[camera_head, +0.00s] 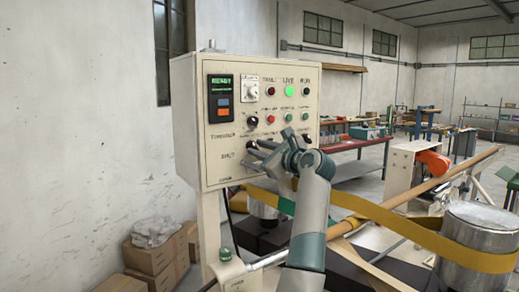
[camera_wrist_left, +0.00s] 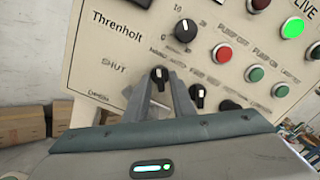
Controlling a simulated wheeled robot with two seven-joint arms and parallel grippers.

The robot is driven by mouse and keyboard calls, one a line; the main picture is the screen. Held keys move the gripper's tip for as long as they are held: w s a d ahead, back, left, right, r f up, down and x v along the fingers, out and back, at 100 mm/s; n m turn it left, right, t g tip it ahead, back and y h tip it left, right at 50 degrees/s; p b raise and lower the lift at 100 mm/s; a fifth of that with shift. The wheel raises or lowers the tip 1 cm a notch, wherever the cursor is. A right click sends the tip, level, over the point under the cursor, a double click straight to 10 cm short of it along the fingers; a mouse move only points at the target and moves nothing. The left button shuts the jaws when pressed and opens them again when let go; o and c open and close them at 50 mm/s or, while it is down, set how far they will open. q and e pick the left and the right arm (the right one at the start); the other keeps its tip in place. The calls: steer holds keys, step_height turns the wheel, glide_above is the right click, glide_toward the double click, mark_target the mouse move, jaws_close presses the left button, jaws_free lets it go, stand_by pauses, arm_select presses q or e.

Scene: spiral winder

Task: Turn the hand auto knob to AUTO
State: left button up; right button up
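The cream control panel (camera_head: 222,150) stands upright in the head view, with a display, lamps, buttons and black knobs. My left gripper (camera_head: 256,151) reaches its lower part from the right. In the left wrist view a small black knob (camera_wrist_left: 160,74) with a pale pointer mark pointing up sits between the tips of my left gripper (camera_wrist_left: 161,80). The fingers stand apart around it; whether they press on it is unclear. The lettering above this knob is too blurred to read. In the head view the gripper partly hides the panel's lower knobs. My right gripper is not in view.
Another black knob (camera_wrist_left: 186,30) is above the gripper and one (camera_wrist_left: 197,95) is to its right, close to the right finger. Red (camera_wrist_left: 222,53) and green (camera_wrist_left: 254,73) buttons lie further right. Cardboard boxes (camera_head: 150,258) stand on the floor below the panel.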

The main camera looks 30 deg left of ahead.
arm_select(q)
jaws_close()
steer(key=shift+m, duration=0.6)
steer(key=shift+d+m+b, duration=0.1)
steer(key=shift+m+b, duration=0.35)
steer(key=shift+m, duration=0.45)
steer(key=m, duration=0.3)
steer(key=shift+m, duration=0.3)
steer(key=m, duration=0.3)
steer(key=shift+r+m, duration=0.1)
steer(key=shift+m, duration=2.1)
